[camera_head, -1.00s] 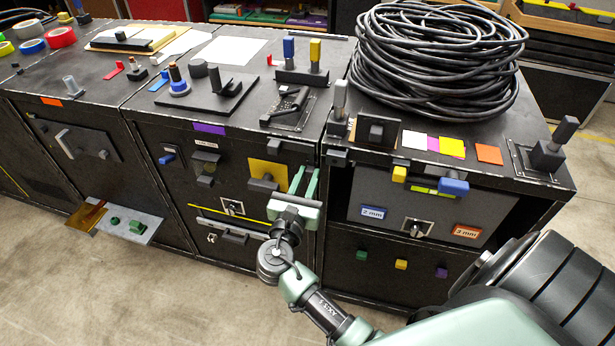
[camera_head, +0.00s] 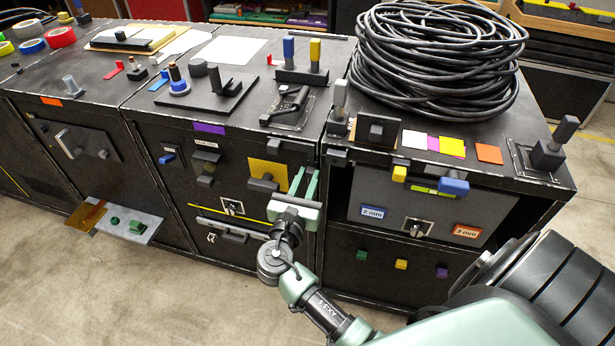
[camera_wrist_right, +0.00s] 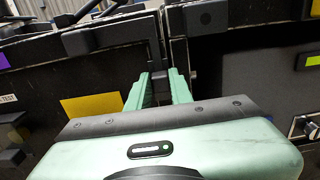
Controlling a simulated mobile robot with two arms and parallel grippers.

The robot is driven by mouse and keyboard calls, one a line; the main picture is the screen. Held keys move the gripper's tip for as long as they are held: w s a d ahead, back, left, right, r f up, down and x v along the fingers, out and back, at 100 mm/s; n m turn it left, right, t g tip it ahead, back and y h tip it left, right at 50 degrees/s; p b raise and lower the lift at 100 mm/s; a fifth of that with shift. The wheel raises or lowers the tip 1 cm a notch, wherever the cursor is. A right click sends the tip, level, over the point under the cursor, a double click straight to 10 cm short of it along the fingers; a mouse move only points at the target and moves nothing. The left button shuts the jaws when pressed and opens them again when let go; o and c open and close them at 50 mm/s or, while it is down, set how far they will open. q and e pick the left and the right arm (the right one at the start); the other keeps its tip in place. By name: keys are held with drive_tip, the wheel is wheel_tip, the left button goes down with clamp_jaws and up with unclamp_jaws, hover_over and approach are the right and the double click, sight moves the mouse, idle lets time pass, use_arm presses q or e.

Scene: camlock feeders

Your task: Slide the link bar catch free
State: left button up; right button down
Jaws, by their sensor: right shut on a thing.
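My right gripper (camera_head: 305,173) is at the front of the middle cabinet, near its right edge and the seam to the right cabinet. In the right wrist view its two green fingers (camera_wrist_right: 162,80) point up at that seam and are shut on a dark piece that they mostly hide. I take this piece for the link bar catch, but its shape is unclear. A black block (camera_head: 275,147) sits at the middle cabinet's top edge, above and left of the fingers; another (camera_head: 338,157) is across the seam. My left gripper is out of view.
A yellow plate (camera_head: 268,168) with a black block is just left of the fingers. A black bar handle (camera_head: 230,229) and a rotary switch (camera_head: 232,206) are lower left. The right cabinet carries a switch panel (camera_head: 385,198) and a cable coil (camera_head: 430,60). The floor in front is clear.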

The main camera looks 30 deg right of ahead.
wheel_tip(320, 180, down, 2)
drive_tip(key=shift+f, duration=0.1)
drive_tip(key=c, duration=1.2)
unclamp_jaws()
drive_tip(key=shift+c, duration=0.2)
drive_tip(key=b+v, duration=0.1)
drive_tip(key=v, duration=0.7)
drive_tip(key=shift+d, duration=0.1)
